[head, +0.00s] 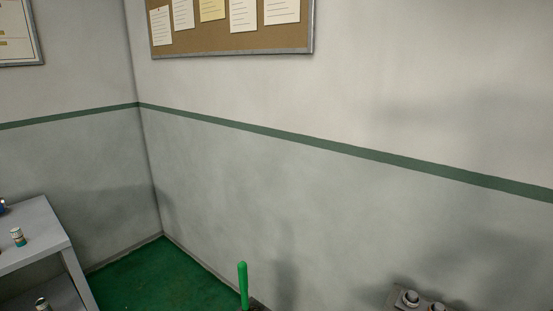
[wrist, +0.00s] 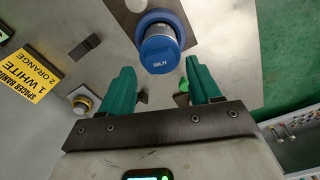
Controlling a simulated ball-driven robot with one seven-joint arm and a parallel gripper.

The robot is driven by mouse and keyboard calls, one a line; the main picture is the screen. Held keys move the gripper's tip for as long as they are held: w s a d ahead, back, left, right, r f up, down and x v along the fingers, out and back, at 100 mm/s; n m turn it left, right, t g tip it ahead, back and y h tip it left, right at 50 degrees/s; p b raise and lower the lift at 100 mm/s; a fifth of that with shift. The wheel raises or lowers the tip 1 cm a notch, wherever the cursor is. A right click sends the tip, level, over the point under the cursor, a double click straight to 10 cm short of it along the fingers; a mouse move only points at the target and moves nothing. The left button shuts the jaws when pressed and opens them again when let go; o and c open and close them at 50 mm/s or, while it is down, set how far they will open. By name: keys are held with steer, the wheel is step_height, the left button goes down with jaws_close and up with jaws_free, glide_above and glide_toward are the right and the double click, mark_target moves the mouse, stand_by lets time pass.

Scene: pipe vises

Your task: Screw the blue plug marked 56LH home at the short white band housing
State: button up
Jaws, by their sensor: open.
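A blue plug (wrist: 158,48) shows in the wrist view at top centre, against a grey metal surface, with a pale ring round its body. I cannot make out a short white band housing in either view.
A yellow sign (wrist: 35,62) reads spacer band, 1 white, 2 orange. A metal fitting (wrist: 82,104) sits left of the fingers. The head view shows a green handle (head: 242,284), fittings (head: 410,298) at bottom right and a grey table (head: 35,235) at left.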

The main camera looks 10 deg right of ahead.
steer(key=m, duration=1.3)
steer(key=shift+m, duration=0.4)
steer(key=m, duration=0.3)
steer(key=shift+m, duration=0.4)
steer(key=m, duration=0.9)
steer(key=m+b, duration=0.1)
steer(key=m, duration=0.5)
steer(key=shift+w+f+b, duration=0.1)
steer(key=shift+b, duration=0.25)
steer(key=m, duration=0.3)
steer(key=shift+b, duration=0.4)
